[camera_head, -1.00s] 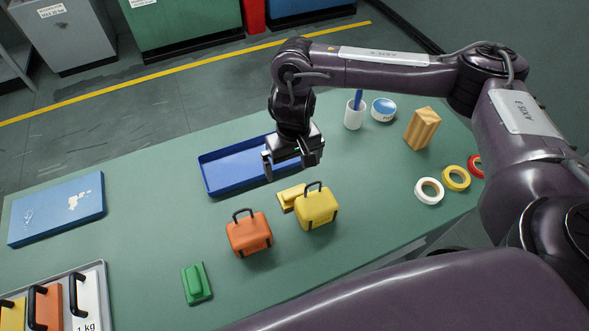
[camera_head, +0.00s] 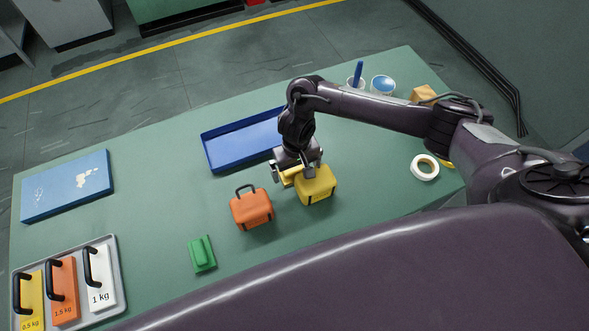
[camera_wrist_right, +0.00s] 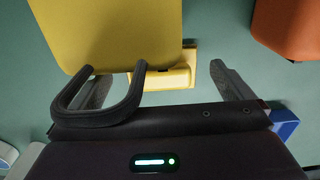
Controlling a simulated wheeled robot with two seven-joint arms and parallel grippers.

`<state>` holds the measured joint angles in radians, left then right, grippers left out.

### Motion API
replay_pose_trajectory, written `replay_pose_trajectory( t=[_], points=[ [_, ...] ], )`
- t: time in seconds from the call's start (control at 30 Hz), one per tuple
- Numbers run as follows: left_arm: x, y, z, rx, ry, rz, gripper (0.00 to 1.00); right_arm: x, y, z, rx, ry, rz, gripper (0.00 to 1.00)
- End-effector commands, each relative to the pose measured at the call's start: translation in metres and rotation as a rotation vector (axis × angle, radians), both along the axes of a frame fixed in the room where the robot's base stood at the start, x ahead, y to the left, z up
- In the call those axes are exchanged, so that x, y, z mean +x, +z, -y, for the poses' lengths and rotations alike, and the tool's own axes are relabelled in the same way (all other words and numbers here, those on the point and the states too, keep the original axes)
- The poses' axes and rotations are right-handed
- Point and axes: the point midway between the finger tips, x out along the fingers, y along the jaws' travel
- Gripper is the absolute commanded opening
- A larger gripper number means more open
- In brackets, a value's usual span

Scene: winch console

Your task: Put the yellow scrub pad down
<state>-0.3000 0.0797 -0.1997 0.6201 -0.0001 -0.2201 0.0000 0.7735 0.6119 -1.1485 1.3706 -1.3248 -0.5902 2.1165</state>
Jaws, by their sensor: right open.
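The yellow scrub pad (camera_head: 291,176) lies on the green bench, close to a yellow handled block (camera_head: 319,186). My right gripper (camera_head: 293,172) is low over the pad, open, with a finger on either side of it. In the right wrist view the pad (camera_wrist_right: 177,77) shows between the two spread fingers (camera_wrist_right: 168,88), partly hidden by the yellow block (camera_wrist_right: 110,35). The block's black handle (camera_wrist_right: 115,110) reaches up beside the gripper body. I cannot tell whether a finger touches the pad or block. My left gripper is not in view.
A blue tray (camera_head: 207,152) lies behind the gripper. An orange handled block (camera_head: 251,207) and a green pad (camera_head: 202,253) are to the left. A grey tray (camera_head: 121,275) holds handled weights. A white tape roll (camera_head: 416,174) is at right. The bench's left middle is clear.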

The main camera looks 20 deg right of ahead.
Motion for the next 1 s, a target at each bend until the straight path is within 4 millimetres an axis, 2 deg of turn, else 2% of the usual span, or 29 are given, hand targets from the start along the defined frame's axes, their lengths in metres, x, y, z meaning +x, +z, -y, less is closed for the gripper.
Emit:
replay_pose_trajectory(
  t=[0.17, 0.4, 0.77, 1.0],
  points=[
    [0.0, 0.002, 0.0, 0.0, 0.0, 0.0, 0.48, 0.0, -0.018, 0.0, -0.001, -0.001, -0.001, 1.0],
    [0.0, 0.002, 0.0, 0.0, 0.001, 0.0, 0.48, 0.001, -0.02, 0.0, 0.001, 0.0, 0.001, 1.0],
    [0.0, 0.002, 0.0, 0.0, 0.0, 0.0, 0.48, 0.001, -0.02, 0.0, 0.001, 0.0, 0.001, 0.56],
    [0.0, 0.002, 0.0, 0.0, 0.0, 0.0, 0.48, 0.001, -0.018, 0.0, 0.001, 0.0, 0.001, 0.55]
  ],
)
